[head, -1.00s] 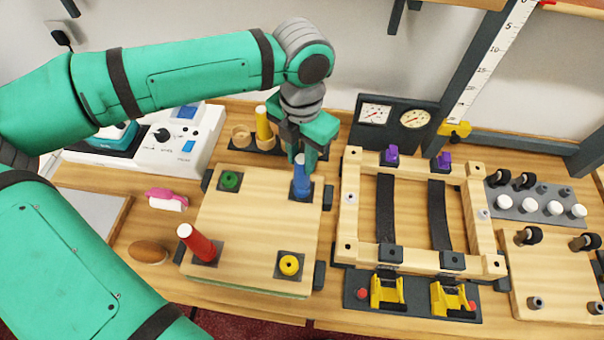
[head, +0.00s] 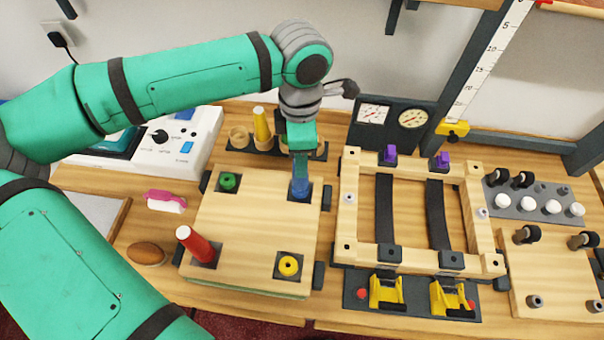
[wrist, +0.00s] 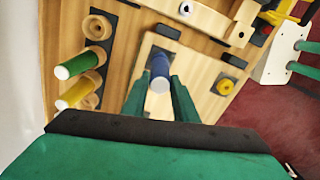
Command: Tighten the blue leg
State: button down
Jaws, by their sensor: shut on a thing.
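The blue leg (head: 300,190) stands upright in its dark square socket at the back right corner of the wooden board (head: 250,215). My gripper (head: 301,172) points down from above and is shut on the blue leg's upper part. In the wrist view the blue leg (wrist: 160,68) shows between the two green fingers (wrist: 160,95). In the head view the fingers hide the leg's top. The thread and how deep the leg sits cannot be seen.
A red leg (head: 196,245) stands at the board's front left; green (head: 228,182) and yellow (head: 289,265) sockets hold no leg. A rack behind holds a yellow leg (head: 262,124) and a green leg (wrist: 76,66). A clamped wooden frame (head: 348,215) stands close on the right.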

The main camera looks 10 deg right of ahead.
jog(key=c, duration=1.7)
grip_release()
jog(key=shift+w+d, duration=0.15)
jog(key=shift+w, duration=0.05)
jog(key=shift+o, duration=0.2)
jog(key=shift+s, duration=0.1)
jog(key=shift+a, duration=0.2)
jog(key=n, duration=0.6)
jog(key=shift+s, duration=0.15)
jog(key=n, duration=0.8)
jog(key=shift+a+n, duration=0.1)
jog(key=shift+n, duration=0.3)
